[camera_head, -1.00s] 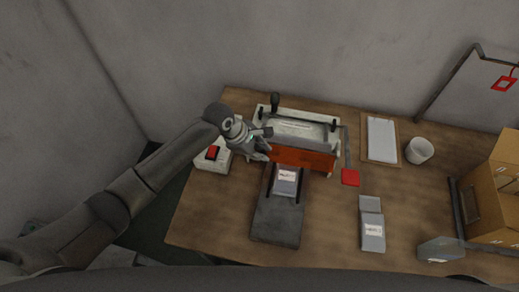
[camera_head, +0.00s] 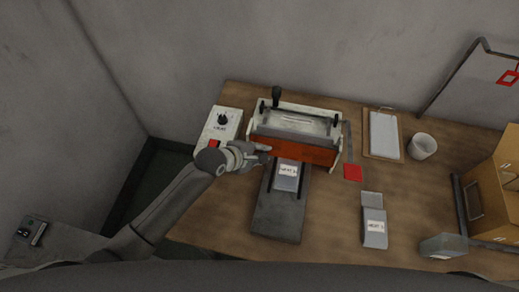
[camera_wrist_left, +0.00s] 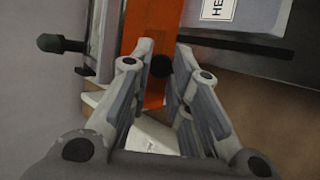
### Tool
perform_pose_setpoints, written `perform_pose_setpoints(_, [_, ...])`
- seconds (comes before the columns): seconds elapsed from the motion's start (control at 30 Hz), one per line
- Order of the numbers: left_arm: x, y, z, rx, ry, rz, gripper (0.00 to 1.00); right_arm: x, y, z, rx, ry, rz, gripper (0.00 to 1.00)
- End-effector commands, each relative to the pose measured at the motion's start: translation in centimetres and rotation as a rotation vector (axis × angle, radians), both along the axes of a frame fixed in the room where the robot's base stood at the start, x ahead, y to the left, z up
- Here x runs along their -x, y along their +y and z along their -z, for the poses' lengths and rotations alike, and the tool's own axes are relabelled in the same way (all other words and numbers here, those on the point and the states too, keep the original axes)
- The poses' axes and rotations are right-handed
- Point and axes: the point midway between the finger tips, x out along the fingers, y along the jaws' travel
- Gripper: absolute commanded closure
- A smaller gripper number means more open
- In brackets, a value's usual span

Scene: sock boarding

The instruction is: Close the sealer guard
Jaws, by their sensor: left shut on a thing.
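The sealer (camera_head: 300,122) stands at the back of the table, with a pale frame and a dark lever with a black knob (camera_head: 276,92) at its back left. Its orange guard (camera_head: 300,151) runs across the front. My left gripper (camera_head: 264,154) is at the guard's left end. In the left wrist view, the fingers (camera_wrist_left: 163,62) are shut on a small dark knob (camera_wrist_left: 160,67) in front of the orange guard (camera_wrist_left: 150,25). A labelled grey pack (camera_head: 287,174) lies on the dark board (camera_head: 278,220) just before the guard. My right gripper is out of view.
A control box (camera_head: 226,122) with a dial and red switch stands left of the sealer. To the right are a red piece (camera_head: 352,172), a clipboard (camera_head: 383,135), a white cup (camera_head: 422,146), another grey pack (camera_head: 375,238) and a cardboard box (camera_head: 490,190). Bare table lies between them.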

Motion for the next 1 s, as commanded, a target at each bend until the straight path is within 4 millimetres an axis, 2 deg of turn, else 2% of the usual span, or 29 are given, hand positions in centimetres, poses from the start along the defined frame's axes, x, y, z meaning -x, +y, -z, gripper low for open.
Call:
perform_pose_setpoints(0.03, [0.2, -0.2, 0.9, 0.015, -0.04, -0.001, 1.0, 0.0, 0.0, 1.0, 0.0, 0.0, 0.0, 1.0])
perform_pose_setpoints(0.4, [-0.3, -0.3, 3.2, 0.079, -0.37, 0.0, 1.0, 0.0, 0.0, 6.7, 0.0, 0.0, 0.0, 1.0])
perform_pose_setpoints(0.8, [-1.2, -0.4, 4.6, 0.131, -0.638, 0.001, 1.0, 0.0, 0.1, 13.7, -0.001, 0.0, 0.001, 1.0])
perform_pose_setpoints(1.0, [-1.6, -0.5, 4.8, 0.151, -0.735, 0.002, 1.0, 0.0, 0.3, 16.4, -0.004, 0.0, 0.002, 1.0])
